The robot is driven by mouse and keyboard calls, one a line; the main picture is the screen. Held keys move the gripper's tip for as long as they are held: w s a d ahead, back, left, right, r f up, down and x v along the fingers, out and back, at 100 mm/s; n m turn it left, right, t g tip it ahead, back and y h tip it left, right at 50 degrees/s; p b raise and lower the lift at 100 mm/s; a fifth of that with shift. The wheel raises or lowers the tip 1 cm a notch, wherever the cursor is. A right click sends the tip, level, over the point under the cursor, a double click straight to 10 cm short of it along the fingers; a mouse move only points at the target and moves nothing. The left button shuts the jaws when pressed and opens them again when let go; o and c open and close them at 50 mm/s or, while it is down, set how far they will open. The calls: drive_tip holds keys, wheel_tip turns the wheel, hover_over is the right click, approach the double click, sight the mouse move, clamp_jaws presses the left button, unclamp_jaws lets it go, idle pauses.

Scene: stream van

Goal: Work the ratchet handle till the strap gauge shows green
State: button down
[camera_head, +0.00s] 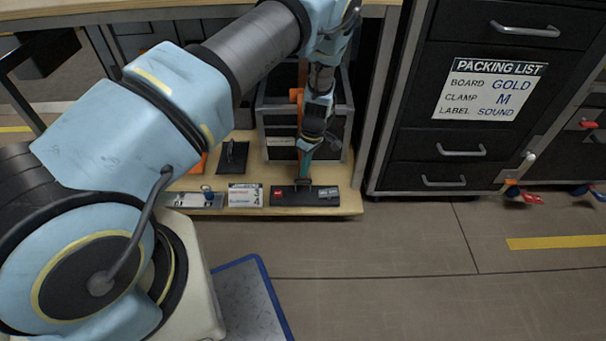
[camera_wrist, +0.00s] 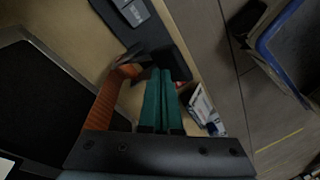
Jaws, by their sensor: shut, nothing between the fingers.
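My gripper (camera_head: 306,178) points down at the front of the low wooden shelf, its green fingers closed together and empty. In the wrist view the closed fingers (camera_wrist: 163,98) lie beside an orange strap (camera_wrist: 108,100). A dark piece that looks like the ratchet handle (camera_wrist: 128,57) sits near the strap's end, close to the fingertips; I cannot tell whether they touch. The strap (camera_head: 297,95) also shows in the head view by a dark case (camera_head: 279,140). A black plate (camera_head: 300,201) below my gripper bears a red patch and a grey patch; I cannot make out a gauge pointer.
A black drawer cabinet (camera_head: 415,110) with a packing list stands to the right.

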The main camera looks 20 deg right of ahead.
drive_tip(key=shift+s+a+f, duration=0.4)
drive_tip(key=shift+s+f, duration=0.35)
drive_tip(key=shift+s, duration=0.1)
drive_tip(key=shift+s+a+f, duration=0.4)
drive_tip(key=shift+s+f, duration=0.3)
drive_tip(key=shift+s, duration=0.15)
drive_tip(key=shift+s+a+f, duration=0.4)
drive_tip(key=shift+s+f, duration=0.35)
drive_tip(key=shift+s, duration=0.1)
idle(3.9)
idle(0.4)
drive_tip(key=w+d+r, duration=0.3)
drive_tip(key=w+r, duration=0.3)
drive_tip(key=w, duration=0.1)
idle(1.1)
